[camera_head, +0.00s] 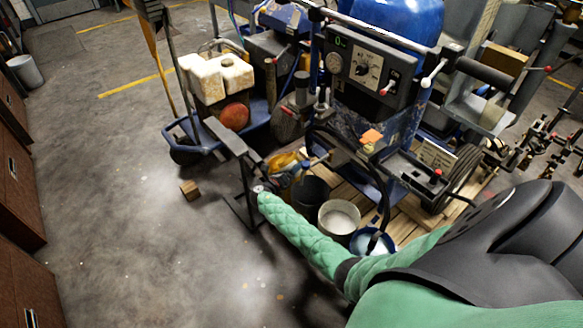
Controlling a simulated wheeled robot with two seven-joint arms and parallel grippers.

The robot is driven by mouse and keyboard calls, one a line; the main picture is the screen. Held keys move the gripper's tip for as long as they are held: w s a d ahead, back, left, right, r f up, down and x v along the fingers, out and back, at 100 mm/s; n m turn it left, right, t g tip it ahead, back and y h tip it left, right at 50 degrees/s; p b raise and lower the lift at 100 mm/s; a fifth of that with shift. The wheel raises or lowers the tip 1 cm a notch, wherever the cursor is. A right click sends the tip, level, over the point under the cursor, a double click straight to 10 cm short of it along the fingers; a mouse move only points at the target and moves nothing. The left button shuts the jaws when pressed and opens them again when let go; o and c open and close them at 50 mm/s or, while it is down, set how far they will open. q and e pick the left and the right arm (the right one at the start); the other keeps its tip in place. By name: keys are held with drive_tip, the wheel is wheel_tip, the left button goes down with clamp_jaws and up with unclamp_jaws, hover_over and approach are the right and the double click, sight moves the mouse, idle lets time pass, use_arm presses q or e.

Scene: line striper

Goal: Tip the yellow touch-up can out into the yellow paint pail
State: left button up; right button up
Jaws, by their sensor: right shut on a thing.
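My right arm, in a green quilted sleeve, reaches in from the lower right. My right gripper (280,174), small and partly hidden, is shut on a yellow thing (287,161) that looks like the touch-up can. The can looks tilted and is just above and left of a dark pail (311,191). The dark pail's contents are hidden. A pail with pale contents (339,218) and a blue-rimmed pail (372,243) stand to its right. I cannot tell which pail is the yellow paint one. My left gripper is out of view.
The line striper (365,70) stands behind the pails, close to the gripper. A dark metal stand (228,140) is just left of the gripper. A wooden block (190,190) lies on the floor.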

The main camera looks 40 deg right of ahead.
drive_tip(key=shift+r+n, duration=0.15)
drive_tip(key=shift+n, duration=0.95)
drive_tip(key=shift+w+f+n+p, duration=0.1)
drive_tip(key=shift+f+n+p, duration=0.25)
drive_tip(key=shift+n, duration=0.75)
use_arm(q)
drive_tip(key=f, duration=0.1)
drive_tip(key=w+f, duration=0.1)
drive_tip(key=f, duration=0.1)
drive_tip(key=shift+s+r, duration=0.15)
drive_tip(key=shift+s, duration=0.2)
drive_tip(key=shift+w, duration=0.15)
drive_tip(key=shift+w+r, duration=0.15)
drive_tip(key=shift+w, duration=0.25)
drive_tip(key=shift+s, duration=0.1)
